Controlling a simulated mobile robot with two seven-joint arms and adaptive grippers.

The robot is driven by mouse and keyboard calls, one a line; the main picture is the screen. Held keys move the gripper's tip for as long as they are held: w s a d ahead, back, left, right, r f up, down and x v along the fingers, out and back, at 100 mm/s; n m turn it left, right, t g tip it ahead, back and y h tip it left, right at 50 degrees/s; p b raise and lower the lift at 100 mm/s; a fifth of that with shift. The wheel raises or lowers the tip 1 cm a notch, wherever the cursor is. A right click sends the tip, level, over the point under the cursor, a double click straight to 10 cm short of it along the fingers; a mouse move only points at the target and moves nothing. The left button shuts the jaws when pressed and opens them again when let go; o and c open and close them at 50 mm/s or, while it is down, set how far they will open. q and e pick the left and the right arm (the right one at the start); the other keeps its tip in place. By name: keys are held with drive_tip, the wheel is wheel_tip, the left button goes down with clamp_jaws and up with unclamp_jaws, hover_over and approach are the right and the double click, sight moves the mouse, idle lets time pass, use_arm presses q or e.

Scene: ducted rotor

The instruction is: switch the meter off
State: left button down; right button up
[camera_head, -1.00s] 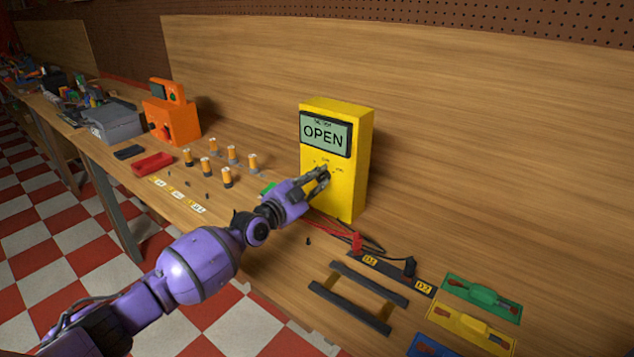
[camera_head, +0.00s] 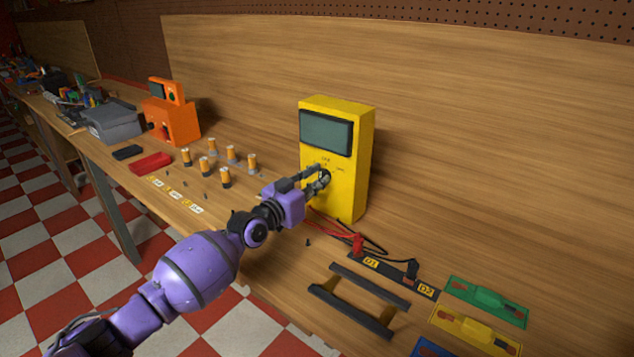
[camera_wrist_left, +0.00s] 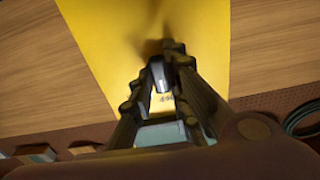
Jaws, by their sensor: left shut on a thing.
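The yellow meter (camera_head: 348,190) stands upright on the bench against the wooden back panel. Its screen (camera_head: 326,132) is blank grey-green. My left gripper (camera_head: 322,180) is at the front face of the meter, below the screen, shut on the meter's knob. In the left wrist view the dark knob (camera_wrist_left: 158,74) with a pale mark sits between the two fingers (camera_wrist_left: 160,85), against the yellow face. The fingers hide part of the knob and its printed labels. My right gripper is not in view.
Red and black probe leads (camera_head: 358,243) lie at the meter's foot. A black frame (camera_head: 350,310) and green (camera_head: 487,300) and yellow (camera_head: 475,333) plates lie at the right front. Several orange-topped cylinders (camera_head: 226,177) and an orange device (camera_head: 172,120) stand to the left.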

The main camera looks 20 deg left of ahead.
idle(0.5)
use_arm(q)
drive_tip(key=c, duration=1.7)
unclamp_jaws()
drive_tip(key=shift+s, duration=0.1)
drive_tip(key=v, duration=1.2)
